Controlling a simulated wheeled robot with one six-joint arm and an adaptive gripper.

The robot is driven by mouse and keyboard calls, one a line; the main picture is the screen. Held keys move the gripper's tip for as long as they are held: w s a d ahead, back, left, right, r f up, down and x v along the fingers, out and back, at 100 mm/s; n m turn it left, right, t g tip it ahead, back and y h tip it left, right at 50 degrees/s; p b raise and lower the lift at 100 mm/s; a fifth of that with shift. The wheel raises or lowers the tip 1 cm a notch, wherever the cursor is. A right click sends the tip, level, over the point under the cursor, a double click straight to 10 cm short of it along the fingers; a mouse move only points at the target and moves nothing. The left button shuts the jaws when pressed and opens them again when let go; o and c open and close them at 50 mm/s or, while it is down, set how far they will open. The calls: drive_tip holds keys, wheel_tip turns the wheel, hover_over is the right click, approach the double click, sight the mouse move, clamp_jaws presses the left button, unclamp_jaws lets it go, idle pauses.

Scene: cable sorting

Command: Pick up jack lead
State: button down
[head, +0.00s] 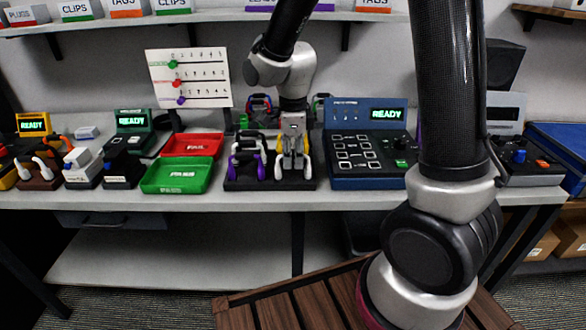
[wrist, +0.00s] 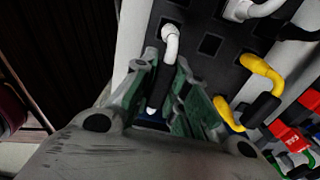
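My gripper (head: 293,150) points down over the black lead rack (head: 243,182) on the bench. In the wrist view its grey-green fingers (wrist: 168,80) stand on either side of a lead with a white bent end and a black sleeve (wrist: 170,45). Whether they press on it cannot be told. A yellow lead (wrist: 262,70) and another white lead (wrist: 240,10) lie to the right. Purple leads (head: 235,165) stand at the rack's left. No label shows which one is the jack lead.
Red (head: 192,145) and green (head: 176,176) trays stand left of the rack. A blue console (head: 367,182) with a READY display is close on its right. Red connectors (wrist: 288,135) show at the wrist view's right. A wooden slatted surface (head: 290,310) is in front.

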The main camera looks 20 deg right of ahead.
wheel_tip(320, 180, up, 13)
idle(0.9)
